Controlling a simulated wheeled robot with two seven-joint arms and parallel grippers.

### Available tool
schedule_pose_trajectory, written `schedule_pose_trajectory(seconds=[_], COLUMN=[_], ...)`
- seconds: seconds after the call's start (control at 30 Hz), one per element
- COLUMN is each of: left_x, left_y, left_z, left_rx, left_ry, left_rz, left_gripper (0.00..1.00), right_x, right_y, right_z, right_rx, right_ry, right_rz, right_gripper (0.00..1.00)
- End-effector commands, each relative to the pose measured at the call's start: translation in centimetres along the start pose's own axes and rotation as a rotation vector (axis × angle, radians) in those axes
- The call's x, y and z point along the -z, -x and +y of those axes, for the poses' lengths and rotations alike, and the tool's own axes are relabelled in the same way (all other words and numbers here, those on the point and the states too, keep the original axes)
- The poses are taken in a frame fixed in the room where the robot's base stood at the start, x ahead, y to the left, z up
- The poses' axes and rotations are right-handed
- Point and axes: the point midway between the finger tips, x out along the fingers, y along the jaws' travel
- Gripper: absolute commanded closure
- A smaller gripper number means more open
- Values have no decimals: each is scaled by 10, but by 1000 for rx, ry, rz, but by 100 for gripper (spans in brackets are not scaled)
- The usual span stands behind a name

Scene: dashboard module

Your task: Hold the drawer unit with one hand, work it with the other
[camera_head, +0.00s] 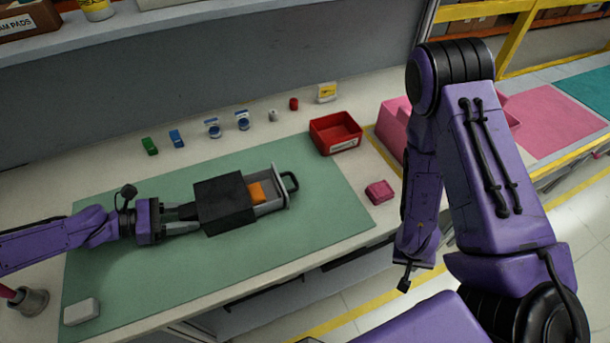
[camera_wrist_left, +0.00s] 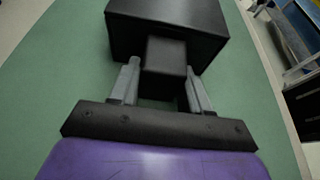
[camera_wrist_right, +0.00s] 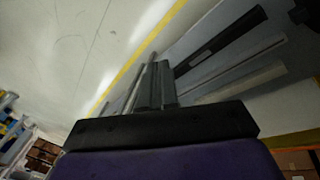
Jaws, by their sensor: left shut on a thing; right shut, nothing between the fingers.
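The black drawer unit (camera_head: 224,205) lies on the green mat. Its grey drawer (camera_head: 270,209) is pulled out to the right, with a black handle (camera_head: 292,182) at its front. An orange block (camera_head: 256,193) sits in the open drawer. My left gripper (camera_head: 186,212) is shut on the rear tab of the drawer unit. The left wrist view shows the fingers on both sides of this tab (camera_wrist_left: 165,66). My right gripper (camera_wrist_right: 155,85) is shut and empty, off the table's front edge. In the head view its fingers are hidden behind or below my arm.
A red bin (camera_head: 335,135) stands at the back right of the mat (camera_head: 330,190), and a pink block (camera_head: 379,191) lies right of it. Several small items, among them a green block (camera_head: 149,146), line the back. A white block (camera_head: 82,311) lies front left.

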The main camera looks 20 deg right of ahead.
Motion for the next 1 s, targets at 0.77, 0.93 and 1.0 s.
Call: schedule_pose_trajectory(seconds=[0.77,0.93,1.0], left_x=[-1,-1,-1], left_y=[0,0,0], left_z=[0,0,0], left_rx=[0,-1,0], left_ry=[-1,-1,-1], left_rz=[-1,-1,-1], left_gripper=[100,100,100], right_x=[124,138,140], right_y=[204,247,258], right_z=[-76,-141,-153], right_rx=[758,895,920], right_ry=[577,707,726], right_rz=[-72,186,242], right_gripper=[100,100,100])
